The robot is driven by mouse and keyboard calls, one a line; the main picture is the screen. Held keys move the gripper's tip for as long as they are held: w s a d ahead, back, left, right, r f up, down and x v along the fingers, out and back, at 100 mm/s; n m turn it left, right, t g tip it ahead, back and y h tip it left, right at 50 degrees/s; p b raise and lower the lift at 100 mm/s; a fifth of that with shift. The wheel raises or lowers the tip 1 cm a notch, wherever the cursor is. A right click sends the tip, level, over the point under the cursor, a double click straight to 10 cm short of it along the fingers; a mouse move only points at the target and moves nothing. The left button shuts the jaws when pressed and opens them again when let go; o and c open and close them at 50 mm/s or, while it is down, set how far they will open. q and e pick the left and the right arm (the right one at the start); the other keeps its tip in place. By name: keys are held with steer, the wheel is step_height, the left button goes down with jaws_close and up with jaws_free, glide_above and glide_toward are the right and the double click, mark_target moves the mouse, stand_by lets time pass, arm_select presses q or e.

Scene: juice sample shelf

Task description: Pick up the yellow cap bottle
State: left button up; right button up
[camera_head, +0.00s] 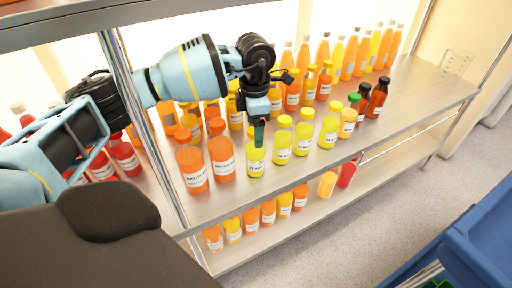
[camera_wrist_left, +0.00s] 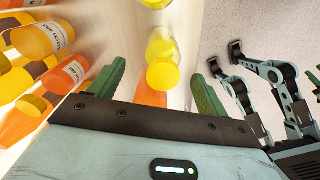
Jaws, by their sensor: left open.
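Several yellow juice bottles with yellow caps stand in the front row of the shelf top in the head view. The leftmost yellow cap bottle (camera_head: 255,162) is right under my left gripper (camera_head: 259,135), which points down with its green fingers at the cap. In the left wrist view the left gripper (camera_wrist_left: 158,88) is open, with a yellow cap (camera_wrist_left: 162,75) showing between its fingers. Another yellow-capped bottle (camera_wrist_left: 160,45) shows just beyond it. Whether a finger touches the bottle is unclear.
Orange bottles (camera_head: 222,160) stand close on the left of the yellow one. More yellow bottles (camera_head: 281,145), a green-capped bottle (camera_head: 349,118) and dark bottles (camera_head: 377,99) stand to the right. Tall bottles line the back. The shelf's right end (camera_head: 430,92) is clear.

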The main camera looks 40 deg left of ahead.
mark_target(255, 152)
arm_select(q)
step_height(255, 152, down, 7)
steer(key=shift+s, duration=0.2)
stand_by(0.4)
steer(key=shift+d+r, duration=0.1)
steer(key=shift+c, duration=0.4)
steer(key=c, duration=1.2)
